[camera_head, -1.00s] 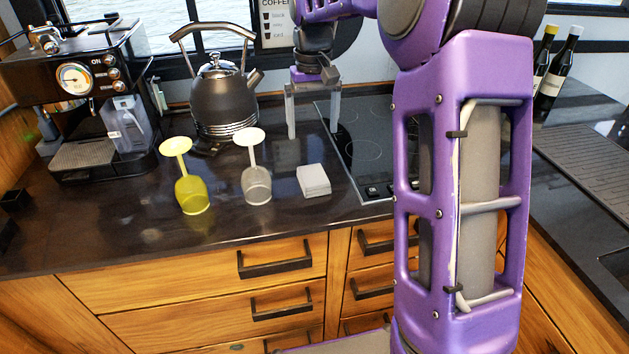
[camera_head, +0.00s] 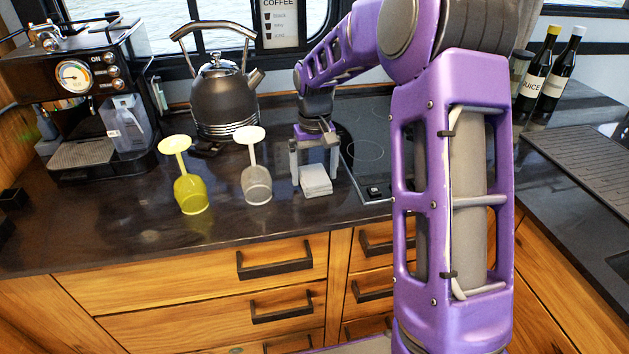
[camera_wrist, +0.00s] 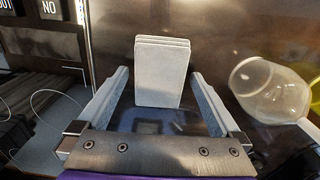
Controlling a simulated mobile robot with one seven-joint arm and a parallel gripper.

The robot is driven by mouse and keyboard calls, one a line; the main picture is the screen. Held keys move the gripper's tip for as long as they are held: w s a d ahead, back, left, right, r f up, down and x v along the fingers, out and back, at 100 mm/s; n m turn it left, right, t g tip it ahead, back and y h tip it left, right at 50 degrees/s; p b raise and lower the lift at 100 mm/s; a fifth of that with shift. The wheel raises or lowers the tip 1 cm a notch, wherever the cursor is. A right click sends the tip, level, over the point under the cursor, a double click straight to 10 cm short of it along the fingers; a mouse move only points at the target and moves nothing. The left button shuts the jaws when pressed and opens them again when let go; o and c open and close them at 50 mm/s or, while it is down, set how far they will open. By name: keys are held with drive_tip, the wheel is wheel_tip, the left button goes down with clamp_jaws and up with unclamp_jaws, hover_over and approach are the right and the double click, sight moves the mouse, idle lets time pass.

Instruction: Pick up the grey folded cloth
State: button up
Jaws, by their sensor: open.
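The grey folded cloth (camera_head: 315,180) lies on the dark counter in front of the cooktop, a small pale square stack of layers. In the wrist view the cloth (camera_wrist: 161,72) stands ahead of and partly between my two fingers. My gripper (camera_head: 315,181) is open around the cloth's sides in the head view, one finger to its left and one to its right. In the wrist view my gripper (camera_wrist: 160,78) shows a gap between each finger and the cloth. I cannot tell how far the fingertips are above the counter.
A clear upside-down wine glass (camera_head: 256,185) stands just left of the cloth, and a yellow-green one (camera_head: 190,193) farther left. A kettle (camera_head: 224,98) and a coffee machine (camera_head: 85,100) stand behind. The cooktop (camera_head: 372,150) is to the right. Bottles (camera_head: 535,75) stand at the back right.

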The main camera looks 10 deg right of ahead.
sight(315, 175)
drive_tip(key=c, duration=1.2)
drive_tip(key=shift+r, duration=0.15)
wheel_tip(315, 175, up, 10)
drive_tip(key=shift+f+p, duration=0.1)
drive_tip(key=shift+p, duration=0.55)
